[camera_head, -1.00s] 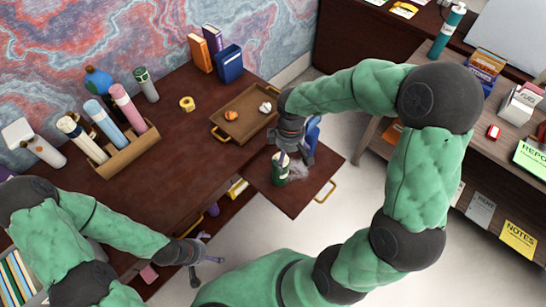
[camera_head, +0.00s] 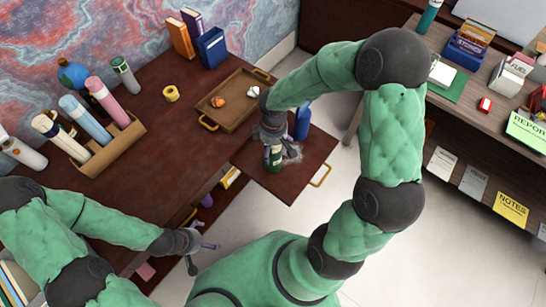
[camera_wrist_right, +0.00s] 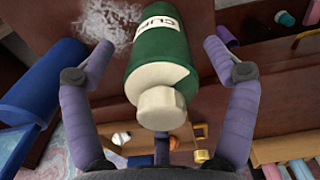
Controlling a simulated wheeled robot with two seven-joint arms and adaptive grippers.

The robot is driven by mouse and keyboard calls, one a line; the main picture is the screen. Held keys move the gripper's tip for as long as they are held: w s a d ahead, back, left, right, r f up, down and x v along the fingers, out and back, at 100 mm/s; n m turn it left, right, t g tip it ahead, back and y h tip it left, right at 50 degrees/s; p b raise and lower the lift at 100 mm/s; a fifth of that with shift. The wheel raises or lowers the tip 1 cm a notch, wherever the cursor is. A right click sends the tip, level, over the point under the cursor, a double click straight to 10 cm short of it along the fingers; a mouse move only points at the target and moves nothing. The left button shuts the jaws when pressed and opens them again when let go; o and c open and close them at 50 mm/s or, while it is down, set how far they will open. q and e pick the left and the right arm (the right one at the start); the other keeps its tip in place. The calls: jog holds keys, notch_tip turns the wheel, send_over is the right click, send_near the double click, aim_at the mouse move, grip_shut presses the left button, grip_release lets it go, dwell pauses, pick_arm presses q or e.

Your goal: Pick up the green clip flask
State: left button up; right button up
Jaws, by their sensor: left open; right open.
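The green clip flask (camera_head: 274,163) stands on the small dark panel (camera_head: 316,165) at the desk's right side. In the right wrist view the flask (camera_wrist_right: 163,52) shows a green body, a pale label and a cream neck and cap. My right gripper (camera_head: 273,148) is open above it and partly hides it. In the right wrist view its purple fingers (camera_wrist_right: 159,47) flank the flask, with visible gaps on both sides. My left gripper (camera_head: 205,259) is open and empty at the desk's front edge, away from the flask.
A blue bottle (camera_head: 302,122) stands close behind the flask, with a whitish patch (camera_head: 292,155) near it. A wooden tray (camera_head: 232,116) with small items lies left of it. The desk between is mostly clear.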

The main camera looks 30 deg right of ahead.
notch_tip(320, 180, down, 3)
jog(key=shift+r+b, duration=0.15)
jog(key=shift+b, duration=0.15)
jog(key=shift+r, duration=0.1)
jog(key=c, duration=1.4)
